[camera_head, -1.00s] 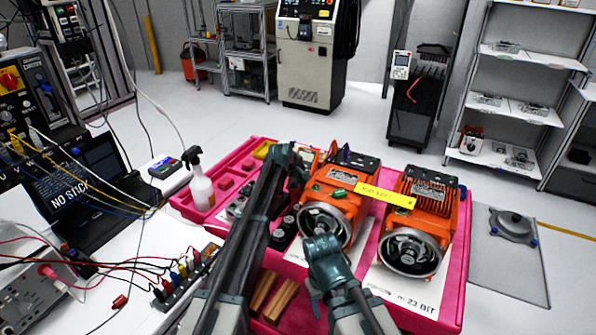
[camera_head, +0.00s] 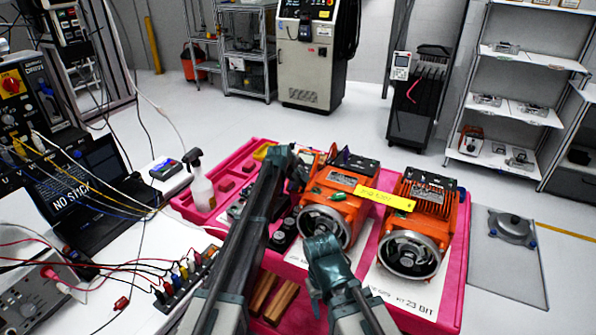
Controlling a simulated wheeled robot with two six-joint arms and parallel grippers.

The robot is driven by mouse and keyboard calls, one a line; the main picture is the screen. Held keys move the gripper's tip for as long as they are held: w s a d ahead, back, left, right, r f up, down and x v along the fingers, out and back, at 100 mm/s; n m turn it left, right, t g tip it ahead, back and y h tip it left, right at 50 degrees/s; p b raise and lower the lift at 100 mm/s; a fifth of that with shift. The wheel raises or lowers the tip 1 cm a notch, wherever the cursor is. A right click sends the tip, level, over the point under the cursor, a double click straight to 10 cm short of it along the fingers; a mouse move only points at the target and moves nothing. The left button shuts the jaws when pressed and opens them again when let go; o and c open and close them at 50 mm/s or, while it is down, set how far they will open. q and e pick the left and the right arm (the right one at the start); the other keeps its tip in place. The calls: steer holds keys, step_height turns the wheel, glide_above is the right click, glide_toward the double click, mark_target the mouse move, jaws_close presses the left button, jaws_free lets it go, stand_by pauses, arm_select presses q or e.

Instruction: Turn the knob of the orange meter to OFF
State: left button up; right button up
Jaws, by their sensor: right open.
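I cannot pick out an orange meter or its knob for certain. Two orange motor-like units stand in the pink tray (camera_head: 455,290): a left one (camera_head: 345,182) and a right one (camera_head: 432,215), each with a round dark metal front. My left gripper (camera_head: 288,158) is at the tray's back, beside the left unit's upper left side; its fingers are too small and dark to read. My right gripper (camera_head: 322,246) is open, in front of the left unit's round face and covering its lower part. I see nothing held in it.
A yellow label (camera_head: 385,198) lies across the two units. A spray bottle (camera_head: 201,183) stands at the tray's left. A laptop (camera_head: 90,185) and cabled terminals (camera_head: 185,285) crowd the left bench. A grey plate (camera_head: 505,265) lies right of the tray.

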arm_select(q)
steer(key=p+v, duration=0.8)
steer(key=v, duration=0.4)
steer(key=shift+s, duration=0.15)
steer(key=shift+r, duration=0.1)
steer(key=s+a+f+m+g+y, duration=0.1)
steer(key=s+a+f+m+g, duration=0.2)
steer(key=s, duration=0.9)
steer(key=s+a+f+m+g+y, duration=0.1)
steer(key=s+a+m+g, duration=0.3)
steer(key=s, duration=0.8)
steer(key=s+a+f+m+y, duration=0.1)
steer(key=s+a+f+m, duration=0.3)
steer(key=s, duration=0.8)
steer(key=s+d+r+m, duration=0.1)
steer(key=s+d, duration=0.2)
steer(key=d, duration=0.2)
steer(key=s+d+r+m+g+y, duration=0.1)
steer(key=s+d, duration=0.1)
steer(key=d, duration=0.3)
steer(key=shift+s+d+m, duration=0.2)
steer(key=shift+s+m, duration=0.1)
steer(key=shift+s, duration=0.05)
steer(key=shift+r, duration=0.1)
